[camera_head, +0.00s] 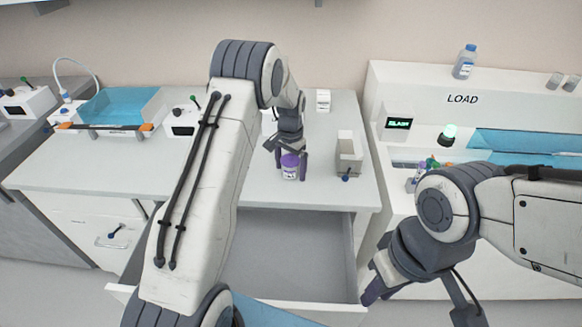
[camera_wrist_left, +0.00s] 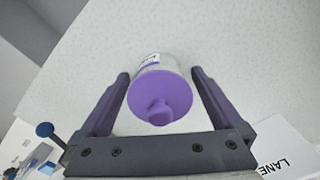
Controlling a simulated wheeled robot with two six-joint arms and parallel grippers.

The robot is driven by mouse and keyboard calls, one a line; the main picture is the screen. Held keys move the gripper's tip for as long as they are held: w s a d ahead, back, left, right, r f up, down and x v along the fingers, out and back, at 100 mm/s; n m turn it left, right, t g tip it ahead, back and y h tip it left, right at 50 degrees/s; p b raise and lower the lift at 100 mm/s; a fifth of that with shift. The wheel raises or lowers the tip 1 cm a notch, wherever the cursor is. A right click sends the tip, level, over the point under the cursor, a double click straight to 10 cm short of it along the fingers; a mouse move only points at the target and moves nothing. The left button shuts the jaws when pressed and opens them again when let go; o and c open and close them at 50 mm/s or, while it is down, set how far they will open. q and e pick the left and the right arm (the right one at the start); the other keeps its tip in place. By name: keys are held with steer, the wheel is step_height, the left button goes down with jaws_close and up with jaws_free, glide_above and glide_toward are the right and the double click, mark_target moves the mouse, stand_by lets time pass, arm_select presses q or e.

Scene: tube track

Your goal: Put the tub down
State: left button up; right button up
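The tub (camera_head: 290,172) is a small white container with a purple lid. It stands upright on the grey worktop, near the front edge above an open drawer. My left gripper (camera_head: 292,168) points down around it, one finger on each side. In the left wrist view the purple lid (camera_wrist_left: 160,92) with its knob lies between the two purple fingers, and narrow gaps show beside the tub. The left gripper looks open around the tub. My right gripper (camera_head: 378,288) hangs at the lower right, away from the tub; its finger opening is unclear.
An open drawer (camera_head: 290,250) lies below the worktop (camera_head: 235,180). A grey-white holder (camera_head: 348,155) stands right of the tub. A blue tray (camera_head: 115,107) and a small device (camera_head: 182,122) sit at the left. The LOAD station (camera_head: 462,99) is at the right.

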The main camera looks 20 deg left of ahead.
arm_select(q)
steer(key=shift+r, duration=0.1)
step_height(320, 180, up, 12)
steer(key=shift+r, duration=0.15)
steer(key=s+d+r+m, duration=0.1)
steer(key=s+d+r, duration=0.2)
steer(key=s+d, duration=0.55)
steer(key=s+d+r+m, duration=0.1)
steer(key=s+d+r, duration=0.2)
steer(key=s+d, duration=0.55)
steer(key=s+f+m+h, duration=0.1)
steer(key=s+f, duration=0.1)
steer(key=s, duration=1.8)
steer(key=shift+d+m, duration=0.3)
steer(key=shift+d, duration=0.15)
